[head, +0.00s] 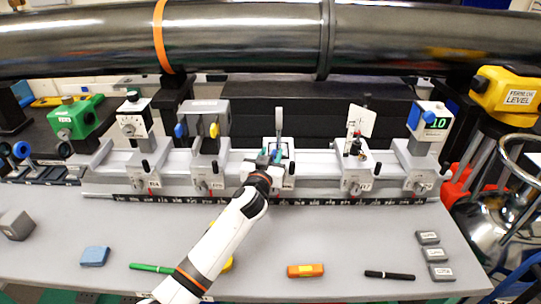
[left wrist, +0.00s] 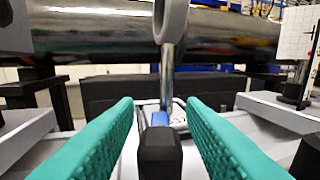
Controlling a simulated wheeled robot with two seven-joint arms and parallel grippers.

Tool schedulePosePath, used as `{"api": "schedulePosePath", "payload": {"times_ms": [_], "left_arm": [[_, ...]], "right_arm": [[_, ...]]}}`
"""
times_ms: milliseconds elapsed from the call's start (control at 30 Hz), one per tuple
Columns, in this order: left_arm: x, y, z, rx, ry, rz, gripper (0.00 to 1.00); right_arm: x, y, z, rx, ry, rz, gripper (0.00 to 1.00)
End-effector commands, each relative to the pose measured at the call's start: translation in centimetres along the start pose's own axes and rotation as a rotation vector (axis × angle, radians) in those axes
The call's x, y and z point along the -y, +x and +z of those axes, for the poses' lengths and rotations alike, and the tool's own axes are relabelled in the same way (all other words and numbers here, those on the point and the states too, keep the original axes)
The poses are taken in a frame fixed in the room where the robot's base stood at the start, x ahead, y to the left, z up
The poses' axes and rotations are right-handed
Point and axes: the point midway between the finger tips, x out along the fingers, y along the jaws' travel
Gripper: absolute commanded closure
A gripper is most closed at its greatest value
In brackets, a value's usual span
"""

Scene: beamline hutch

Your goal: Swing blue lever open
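A small blue part (left wrist: 160,118), which may be the lever, shows in the left wrist view at the foot of a metal post, just behind a black block-shaped knob (left wrist: 160,152). My left gripper (left wrist: 159,103) is open, with its teal fingers on either side of the black knob and no clear contact. In the head view, my left gripper (head: 271,157) is at the middle carrier on the rail and hides much of that spot. Another blue knob (head: 180,130) is on the grey box device (head: 204,118) to the left. My right gripper is not in view.
A large dark pipe (head: 240,38) crosses above. On the table front lie a blue block (head: 95,256), an orange block (head: 305,270) and pens.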

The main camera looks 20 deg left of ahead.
Motion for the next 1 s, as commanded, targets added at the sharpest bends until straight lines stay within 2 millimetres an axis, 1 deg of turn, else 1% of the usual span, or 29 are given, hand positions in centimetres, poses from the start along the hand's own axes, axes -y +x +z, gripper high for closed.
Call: {"api": "schedulePosePath", "payload": {"times_ms": [167,300,400,667,867,1000], "left_arm": [[0.0,0.0,0.0,0.000,0.000,0.000,0.64],[0.0,0.0,0.0,0.000,0.000,0.000,0.87],[0.0,0.0,0.0,0.000,0.000,0.000,1.00],[-0.1,-0.1,0.1,0.000,0.002,-0.020,1.00],[-0.3,-0.1,0.4,-0.002,0.005,-0.106,1.00],[-0.6,0.0,0.5,-0.003,0.006,-0.203,1.00]], "right_arm": [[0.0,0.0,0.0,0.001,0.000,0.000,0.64],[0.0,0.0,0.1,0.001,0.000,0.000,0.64],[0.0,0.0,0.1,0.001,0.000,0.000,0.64],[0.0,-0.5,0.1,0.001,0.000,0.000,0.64],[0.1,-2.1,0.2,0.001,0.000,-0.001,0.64],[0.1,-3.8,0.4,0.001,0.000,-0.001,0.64]]}}
